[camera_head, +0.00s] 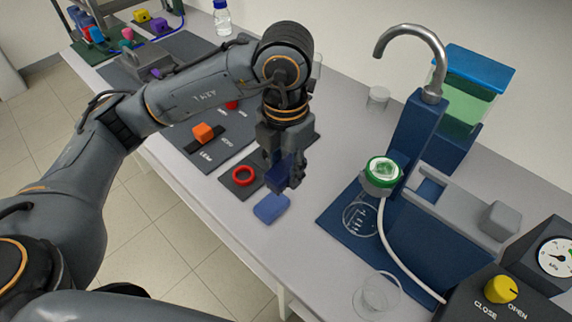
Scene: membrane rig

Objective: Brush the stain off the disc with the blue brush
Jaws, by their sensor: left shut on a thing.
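My left gripper (290,180) points down over the front of the bench and is shut on a dark blue piece that looks like the blue brush (279,178). The fingers hide part of it. A flat lighter blue block (271,208) lies on the bench just below and in front of it; I cannot tell whether the two touch. The disc (383,171) sits to the right of the gripper, in a round holder with a green rim. Its face is whitish with green marks; I cannot make out the stain clearly. My right gripper is out of view.
A curved metal tap (412,38) on a blue post rises behind the disc. A red ring (243,175) and an orange cube (204,132) lie left of the gripper. A glass (377,293), a yellow knob (500,289) and a gauge (556,257) stand at the front right.

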